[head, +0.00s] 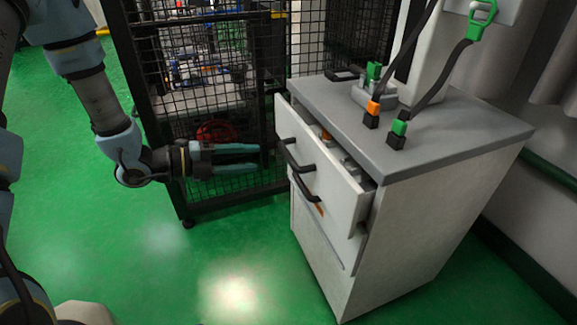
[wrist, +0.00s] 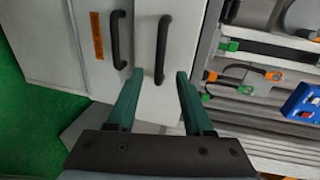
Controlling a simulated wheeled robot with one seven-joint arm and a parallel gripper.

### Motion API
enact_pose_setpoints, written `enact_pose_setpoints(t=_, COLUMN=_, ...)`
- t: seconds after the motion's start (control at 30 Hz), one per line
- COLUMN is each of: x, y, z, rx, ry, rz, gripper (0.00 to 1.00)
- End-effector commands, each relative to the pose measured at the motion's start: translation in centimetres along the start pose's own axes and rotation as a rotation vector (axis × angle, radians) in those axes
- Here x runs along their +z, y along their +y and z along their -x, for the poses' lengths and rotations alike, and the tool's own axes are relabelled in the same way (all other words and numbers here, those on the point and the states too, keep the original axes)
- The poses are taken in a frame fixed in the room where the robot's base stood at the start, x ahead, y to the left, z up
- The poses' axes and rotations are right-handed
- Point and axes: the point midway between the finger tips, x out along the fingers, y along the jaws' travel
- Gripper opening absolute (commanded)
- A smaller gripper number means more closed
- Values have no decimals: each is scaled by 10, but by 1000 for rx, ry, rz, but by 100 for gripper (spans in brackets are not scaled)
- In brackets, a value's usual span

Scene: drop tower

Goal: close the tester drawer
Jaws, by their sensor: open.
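The tester drawer (head: 335,178) is the top drawer of a grey-white cabinet. It stands partly pulled out, with small items visible inside. Its dark bar handle shows in the wrist view (wrist: 162,50), on a pale drawer front. My gripper (head: 260,158) is open and empty, level and pointing at the drawer front from the left. In the wrist view the two teal fingers (wrist: 160,75) stand apart, with the handle ahead between their tips. I cannot tell whether a fingertip touches the handle.
The cabinet's grey top (head: 440,140) carries a pale machine with black straps and green and orange clips. A black mesh cage (head: 150,85) stands behind my gripper, close to the cabinet. A lower front with an orange label (wrist: 97,35) lies below. Green floor is clear in front.

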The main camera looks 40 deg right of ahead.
Motion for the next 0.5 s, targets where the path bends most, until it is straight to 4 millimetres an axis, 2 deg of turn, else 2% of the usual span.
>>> enact_pose_setpoints(t=0.17, x=-2, y=-1, z=-21, rx=-2, ry=8, rz=-5, gripper=51)
enact_pose_setpoints(t=0.5, x=-2, y=-1, z=-82, rx=-1, ry=5, rz=-3, gripper=51)
